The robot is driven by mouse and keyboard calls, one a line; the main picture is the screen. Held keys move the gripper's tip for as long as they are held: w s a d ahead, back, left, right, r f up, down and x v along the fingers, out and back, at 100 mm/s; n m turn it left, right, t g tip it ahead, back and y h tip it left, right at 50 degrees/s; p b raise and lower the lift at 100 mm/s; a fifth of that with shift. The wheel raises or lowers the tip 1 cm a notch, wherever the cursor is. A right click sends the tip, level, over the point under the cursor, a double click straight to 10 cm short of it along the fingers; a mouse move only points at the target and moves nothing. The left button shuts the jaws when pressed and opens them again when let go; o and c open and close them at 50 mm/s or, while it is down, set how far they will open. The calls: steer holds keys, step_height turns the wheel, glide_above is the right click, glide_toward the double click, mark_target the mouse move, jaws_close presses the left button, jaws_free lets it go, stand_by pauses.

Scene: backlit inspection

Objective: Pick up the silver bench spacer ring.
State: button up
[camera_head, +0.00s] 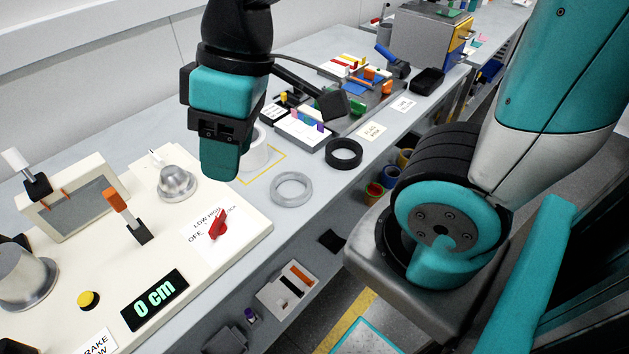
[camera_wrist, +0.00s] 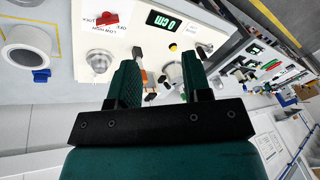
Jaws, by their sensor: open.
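The silver bench spacer ring (camera_head: 291,203) lies flat on the grey bench in the head view, near the front edge and right of the cream control panel. It is pale grey with an open centre, and nothing covers it. I cannot make it out in the wrist view. My gripper (camera_head: 222,165) hangs above the bench, left of the ring and apart from it. In the wrist view my gripper (camera_wrist: 160,76) shows two teal fingers spread apart with nothing held between them.
A black ring (camera_head: 344,163) lies to the right of the silver one. A white cylinder (camera_head: 260,157) stands partly hidden behind my gripper, inside a yellow outline. The cream panel (camera_head: 185,271) carries a red switch (camera_head: 219,224) and a metal dome (camera_head: 177,182). Trays with small parts stand farther back.

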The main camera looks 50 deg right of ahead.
steer(key=w+d+f+n+h+b, duration=0.2)
steer(key=w+d+f+b, duration=0.1)
steer(key=w+d+f, duration=0.5)
steer(key=n+h+b, duration=0.1)
steer(key=n+h, duration=0.1)
steer(key=n, duration=0.1)
glide_above(285, 173)
steer(key=f, duration=1.8)
steer(key=shift+s+f, duration=0.1)
steer(key=shift+s, duration=0.1)
steer(key=shift+w+a+f+p, duration=0.1)
steer(key=shift+f+p, duration=0.3)
steer(key=shift+f, duration=1.05)
steer(key=shift+w+f+p, duration=0.1)
steer(key=shift+f+p, duration=0.25)
steer(key=shift+f, duration=1.1)
jaws_close()
